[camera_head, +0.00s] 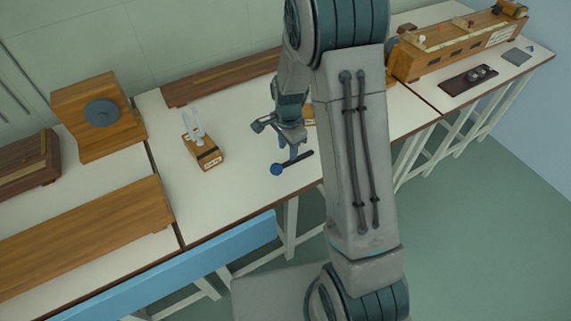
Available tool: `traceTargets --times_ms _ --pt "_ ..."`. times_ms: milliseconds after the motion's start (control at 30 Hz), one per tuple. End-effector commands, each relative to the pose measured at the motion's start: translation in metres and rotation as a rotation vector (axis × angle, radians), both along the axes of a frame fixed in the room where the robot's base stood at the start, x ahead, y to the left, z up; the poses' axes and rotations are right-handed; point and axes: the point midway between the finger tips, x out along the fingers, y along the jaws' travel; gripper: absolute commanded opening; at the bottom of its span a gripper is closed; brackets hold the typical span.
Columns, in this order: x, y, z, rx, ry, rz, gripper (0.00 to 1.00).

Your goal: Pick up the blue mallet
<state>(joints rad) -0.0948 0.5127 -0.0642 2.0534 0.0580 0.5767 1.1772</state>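The blue mallet (277,169) lies on the white bench top in the middle of the camera_head view. Its round blue head is at the left, and its dark handle runs up and to the right. My gripper (293,156) points down at the mallet's handle, just right of the head. The fingers overlap the handle in the picture. I cannot tell whether they touch it, or whether they are open or closed on it.
A tuning fork on a wooden box (207,155) stands left of the mallet. A long wooden case (215,80) lies behind. My arm hides part of the bench to the right. The bench's front edge is close to the mallet. A blue bar (190,268) runs along the front.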

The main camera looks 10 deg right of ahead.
Motion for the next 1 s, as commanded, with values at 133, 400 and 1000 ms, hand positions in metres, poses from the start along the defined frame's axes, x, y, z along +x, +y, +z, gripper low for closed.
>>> traceTargets --times_ms 133,400,1000 --pt "-0.004 -0.006 -0.018 0.0 0.005 -0.002 0.39" --pt "-0.005 -0.008 -0.048 -0.001 0.002 0.001 0.39" --pt "-0.004 -0.008 -0.05 0.0 0.0 0.0 0.0"
